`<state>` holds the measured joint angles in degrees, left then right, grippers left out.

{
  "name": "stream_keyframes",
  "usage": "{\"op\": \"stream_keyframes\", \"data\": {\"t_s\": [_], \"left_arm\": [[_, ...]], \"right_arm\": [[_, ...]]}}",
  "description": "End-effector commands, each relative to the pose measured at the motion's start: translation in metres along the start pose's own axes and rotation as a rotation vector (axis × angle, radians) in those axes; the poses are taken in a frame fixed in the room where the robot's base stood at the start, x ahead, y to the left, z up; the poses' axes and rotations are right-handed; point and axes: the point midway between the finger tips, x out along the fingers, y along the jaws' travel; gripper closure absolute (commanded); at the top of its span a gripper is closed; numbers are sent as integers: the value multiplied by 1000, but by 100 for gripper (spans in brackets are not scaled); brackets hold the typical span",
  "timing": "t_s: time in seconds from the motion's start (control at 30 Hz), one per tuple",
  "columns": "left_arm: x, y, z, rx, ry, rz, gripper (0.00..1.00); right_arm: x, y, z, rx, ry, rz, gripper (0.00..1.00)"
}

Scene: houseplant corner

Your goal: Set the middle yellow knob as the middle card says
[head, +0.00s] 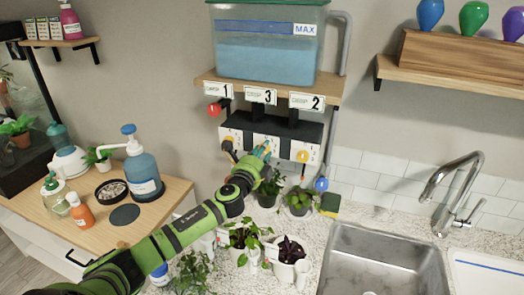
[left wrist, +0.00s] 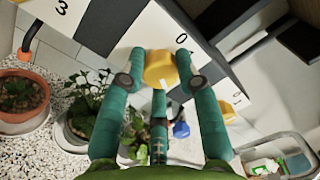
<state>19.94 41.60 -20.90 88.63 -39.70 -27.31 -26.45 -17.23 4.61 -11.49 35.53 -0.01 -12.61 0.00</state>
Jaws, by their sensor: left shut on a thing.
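The middle card (head: 261,97) above the black-topped panel reads 3, between cards reading 1 and 2. My left gripper (head: 264,149) is at the middle of the panel and hides the middle knob in the head view. In the left wrist view, the middle yellow knob (left wrist: 160,68) sits between the fingertips of the left gripper (left wrist: 160,72), which is shut on it. A 0 shows on the white panel (left wrist: 204,50) close to the knob, and a 3 farther left. I cannot tell where the knob points. My right gripper is in neither view.
Yellow knobs flank the middle one at left (head: 228,143) and right (head: 303,156). A blue water tank (head: 265,60) stands on the shelf above. Potted plants (head: 299,200) and a sponge (head: 330,204) crowd the counter below, left of the sink (head: 385,262).

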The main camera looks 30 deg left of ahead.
Motion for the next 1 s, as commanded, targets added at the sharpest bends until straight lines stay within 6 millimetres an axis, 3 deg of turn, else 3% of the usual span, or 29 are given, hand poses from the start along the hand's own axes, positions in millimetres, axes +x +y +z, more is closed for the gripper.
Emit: {"op": "stream_keyframes", "data": {"t_s": [0.6, 0.63, 0.67, 0.7, 1.0], "left_arm": [[1, -4, 2, 43, -2, -6, 100], [1, -4, 2, 43, -2, -6, 59], [1, -3, 2, 42, -2, -6, 47], [1, -3, 2, 42, -1, -6, 44], [0, -1, 0, 40, 0, -1, 44]], "right_arm": [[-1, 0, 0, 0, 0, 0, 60], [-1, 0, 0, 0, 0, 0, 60], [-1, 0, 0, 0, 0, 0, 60], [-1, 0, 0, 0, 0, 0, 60], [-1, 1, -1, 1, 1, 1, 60]]}}
